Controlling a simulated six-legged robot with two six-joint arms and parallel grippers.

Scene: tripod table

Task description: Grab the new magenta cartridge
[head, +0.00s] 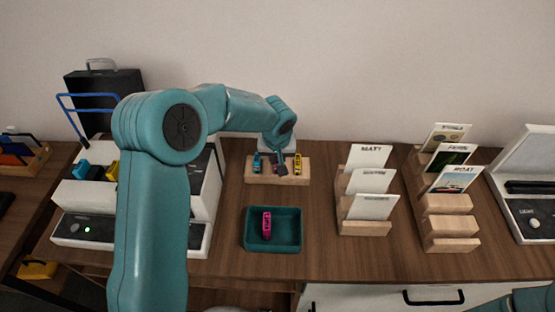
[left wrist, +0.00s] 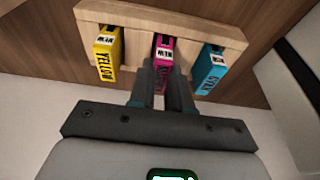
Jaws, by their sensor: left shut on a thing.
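The new magenta cartridge (left wrist: 162,48) sits in the middle of the wooden holder (left wrist: 228,36) in the left wrist view, between the yellow cartridge (left wrist: 108,50) and the cyan cartridge (left wrist: 208,68), with a "NEW" label. My left gripper (left wrist: 164,78) is shut on it, one finger on each side. In the head view my left gripper (head: 281,170) reaches down at the holder (head: 262,179) and hides the magenta cartridge there. Another magenta cartridge (head: 266,224) lies in the green tray (head: 287,245) in front. My right gripper is out of view.
The printer (head: 196,235) stands left of the holder, partly behind my left arm. Wooden card racks (head: 365,228) with cards stand to the right. Bare table lies between the tray and the racks. A white device (head: 525,205) is at the far right.

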